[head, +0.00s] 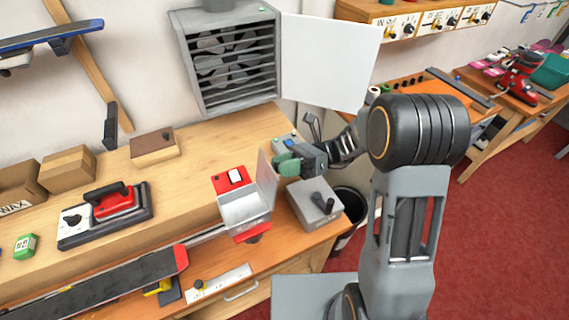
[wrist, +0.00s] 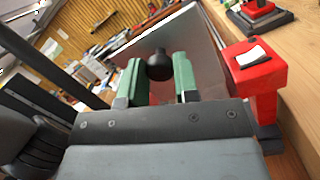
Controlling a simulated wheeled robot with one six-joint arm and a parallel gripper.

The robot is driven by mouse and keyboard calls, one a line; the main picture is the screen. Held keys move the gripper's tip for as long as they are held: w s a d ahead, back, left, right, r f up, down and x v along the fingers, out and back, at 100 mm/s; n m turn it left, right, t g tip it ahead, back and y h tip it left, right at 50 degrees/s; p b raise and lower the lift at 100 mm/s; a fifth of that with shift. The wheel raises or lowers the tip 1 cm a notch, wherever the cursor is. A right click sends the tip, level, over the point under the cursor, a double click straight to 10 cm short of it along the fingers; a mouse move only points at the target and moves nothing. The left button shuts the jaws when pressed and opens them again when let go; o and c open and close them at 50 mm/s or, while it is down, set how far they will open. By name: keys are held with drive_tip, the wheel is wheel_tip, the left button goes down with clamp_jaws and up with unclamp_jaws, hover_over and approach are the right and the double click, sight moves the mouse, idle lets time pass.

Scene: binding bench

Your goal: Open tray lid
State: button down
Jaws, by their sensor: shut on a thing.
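The tray (head: 246,212) is a pale open box on a red-framed device (head: 228,180) on the bench. Its lid (head: 267,182) is a thin grey panel standing roughly upright along the tray's right side; in the wrist view the lid (wrist: 196,42) rises behind the fingers. My gripper (head: 286,164) is at the lid's right face. In the wrist view its green fingers (wrist: 160,78) are shut on the lid's round black knob (wrist: 158,64). The knob is hidden in the head view.
A grey box with a black lever (head: 314,203) stands just right of the tray, below my gripper. A louvred unit with an open white door (head: 329,60) is behind. A black bin (head: 350,204) is at right.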

drive_tip(key=c, duration=0.8)
unclamp_jaws()
drive_tip(key=shift+c, duration=0.2)
